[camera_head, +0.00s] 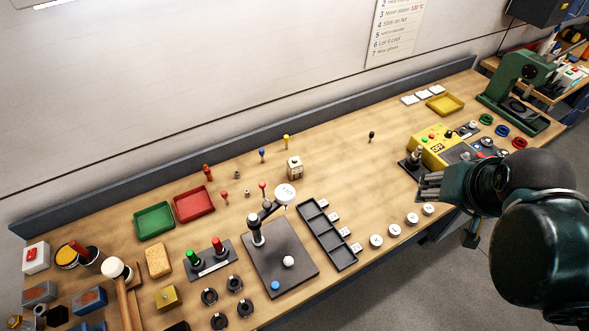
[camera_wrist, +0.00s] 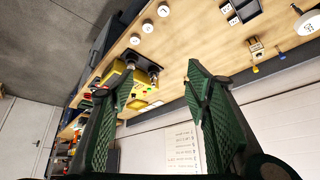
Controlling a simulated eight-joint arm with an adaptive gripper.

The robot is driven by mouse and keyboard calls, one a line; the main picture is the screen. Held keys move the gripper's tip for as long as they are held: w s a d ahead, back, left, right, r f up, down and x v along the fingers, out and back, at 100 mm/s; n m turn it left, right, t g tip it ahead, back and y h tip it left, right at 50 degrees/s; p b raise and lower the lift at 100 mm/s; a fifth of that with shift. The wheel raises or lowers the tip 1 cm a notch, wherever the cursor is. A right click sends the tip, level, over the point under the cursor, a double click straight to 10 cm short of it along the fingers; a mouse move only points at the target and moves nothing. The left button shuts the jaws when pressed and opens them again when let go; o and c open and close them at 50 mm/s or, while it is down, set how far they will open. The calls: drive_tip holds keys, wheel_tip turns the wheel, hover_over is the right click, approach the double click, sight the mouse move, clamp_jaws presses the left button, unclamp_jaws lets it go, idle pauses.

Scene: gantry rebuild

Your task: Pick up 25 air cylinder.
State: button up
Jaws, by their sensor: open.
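No label reading 25 can be made out, so I cannot tell which object is the 25 air cylinder. Several white round pieces with small dark marks, one of them a white disc (camera_head: 394,230), stand along the front edge; a white disc (camera_head: 428,208) is nearest my gripper. They also show in the wrist view, including a white disc (camera_wrist: 148,25). A metal cylinder (camera_head: 416,157) stands on a dark base beside the yellow box. My gripper (camera_head: 430,186) is open and empty, above the bench's front edge near that base. Its two green fingers are wide apart in the wrist view (camera_wrist: 160,78).
A yellow control box (camera_head: 432,150) and a green press (camera_head: 518,88) stand at the right. A black compartment tray (camera_head: 327,235) and a grey plate with a post (camera_head: 282,262) lie in the middle. Red (camera_head: 194,204) and green (camera_head: 154,221) trays lie left. The bench's back middle is mostly clear.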

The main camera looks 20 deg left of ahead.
drive_tip(key=w+a+m+g, duration=0.2)
drive_tip(key=w+a, duration=0.6)
drive_tip(key=w, duration=0.2)
drive_tip(key=m+g+h+b, duration=0.2)
drive_tip(key=m+h, duration=0.2)
drive_tip(key=m, duration=0.4)
approach(291, 163)
drive_tip(key=x, duration=0.2)
drive_tip(key=d+x, duration=0.1)
drive_tip(key=x, duration=0.2)
drive_tip(key=shift+w+d+f, duration=0.1)
drive_tip(key=shift+w+d, duration=0.05)
drive_tip(key=shift+a+f, duration=0.4)
drive_tip(key=shift+f, duration=0.05)
drive_tip(key=shift+x, duration=1.25)
